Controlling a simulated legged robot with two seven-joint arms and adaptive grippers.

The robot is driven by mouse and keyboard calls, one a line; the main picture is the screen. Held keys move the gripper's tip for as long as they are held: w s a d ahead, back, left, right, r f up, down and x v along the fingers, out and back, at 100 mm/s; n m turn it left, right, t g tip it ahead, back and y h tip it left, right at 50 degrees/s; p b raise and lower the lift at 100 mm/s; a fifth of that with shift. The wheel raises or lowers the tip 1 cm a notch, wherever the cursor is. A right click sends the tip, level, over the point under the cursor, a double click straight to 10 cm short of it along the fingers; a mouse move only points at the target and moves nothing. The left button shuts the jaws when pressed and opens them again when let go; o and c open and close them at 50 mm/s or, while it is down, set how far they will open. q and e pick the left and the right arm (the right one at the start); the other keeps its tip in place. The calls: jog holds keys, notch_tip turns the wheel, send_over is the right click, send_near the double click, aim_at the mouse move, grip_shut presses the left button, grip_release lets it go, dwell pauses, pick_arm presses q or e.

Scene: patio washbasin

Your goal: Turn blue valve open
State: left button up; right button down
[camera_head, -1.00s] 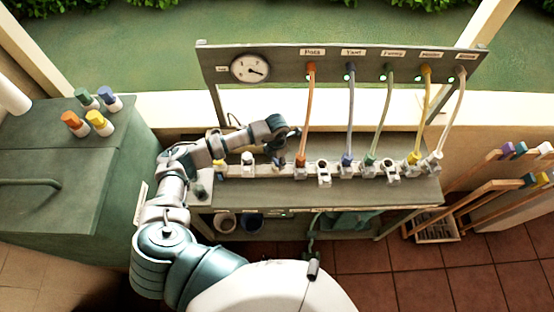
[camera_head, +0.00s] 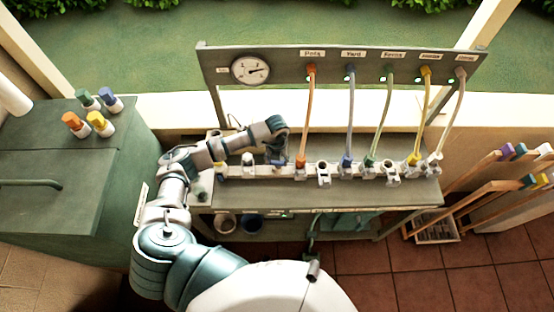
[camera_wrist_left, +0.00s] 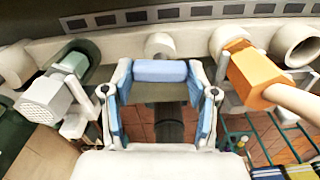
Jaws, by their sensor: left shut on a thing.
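The blue valve (camera_wrist_left: 160,70) shows as a blue bar handle between the fingertips of my left gripper (camera_wrist_left: 160,85) in the left wrist view. The fingers stand on both sides of it, shut on it. A pale pipe end lies behind it. In the head view my left gripper (camera_head: 279,158) reaches down to the pipe row on the bench, left of the orange hose, and mostly hides the valve there. My right gripper is not in view.
An orange hose fitting (camera_wrist_left: 256,75) is close right of the gripper and a green-and-white valve (camera_wrist_left: 62,92) close left. Several coloured hoses rise to a labelled panel (camera_head: 400,68) with a round gauge (camera_head: 250,69). A green cabinet (camera_head: 60,200) stands at left.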

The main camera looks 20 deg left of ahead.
pick_arm(q)
jog(key=shift+n, duration=0.6)
jog(key=o, duration=1.2)
jog(key=shift+c, duration=0.2)
notch_tip(320, 180, up, 12)
jog(key=shift+w+f, duration=0.1)
